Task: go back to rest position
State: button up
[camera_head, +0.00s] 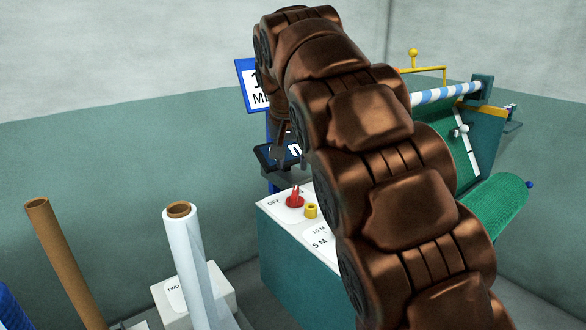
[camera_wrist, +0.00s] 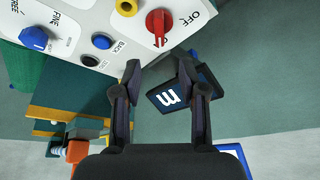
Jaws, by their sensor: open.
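My gripper shows in the wrist view (camera_wrist: 162,82), open, with its two dark fingers apart and nothing between the tips. It hangs near the edge of a white control panel (camera_wrist: 110,20). In the head view my brown arm arches over the machine, and the gripper is mostly hidden behind it. A red switch (camera_head: 295,197) marked OFF sits on the panel and also shows just above the fingertips in the wrist view (camera_wrist: 158,24). A dark display with a white "m" (camera_wrist: 172,98) lies by the right finger, apparently behind it; whether they touch, I cannot tell.
A yellow knob (camera_head: 311,210) and blue knobs (camera_wrist: 35,38) stand on the panel. A green net roll (camera_head: 495,205) is at right. A brown tube (camera_head: 62,260) and a white roll (camera_head: 190,265) stand upright at front left. A blue-framed sign (camera_head: 255,88) rises behind my arm.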

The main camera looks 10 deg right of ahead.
jog(key=shift+s+r, duration=0.15)
jog(key=shift+r, duration=0.05)
dwell(0.3)
jog(key=s+d+f+g+p, duration=0.1)
jog(key=s, duration=0.4)
jog(key=s+d+f+n+g+p, duration=0.1)
jog(key=s+f, duration=0.1)
jog(key=s, duration=0.4)
jog(key=s+d+f+p, duration=0.1)
jog(key=s+f+p, duration=0.1)
jog(key=s, duration=0.3)
jog(key=shift+s+d+f+g+y, duration=0.15)
jog(key=shift+s+f+g+y, duration=0.15)
jog(key=shift+s+g, duration=0.1)
jog(key=s+f+n+g+p, duration=0.1)
jog(key=s+f, duration=0.2)
jog(key=s, duration=0.4)
jog(key=s+a+f+n+g+p, duration=0.1)
jog(key=s+f, duration=0.3)
jog(key=s, duration=0.4)
jog(key=s+f+n+g+y+p, duration=0.1)
jog(key=s+f, duration=0.2)
jog(key=s, duration=0.5)
jog(key=shift+s+a+f+n+p, duration=0.2)
jog(key=shift+s+n+p, duration=0.1)
jog(key=shift+p, duration=0.1)
jog(key=shift+c, duration=0.2)
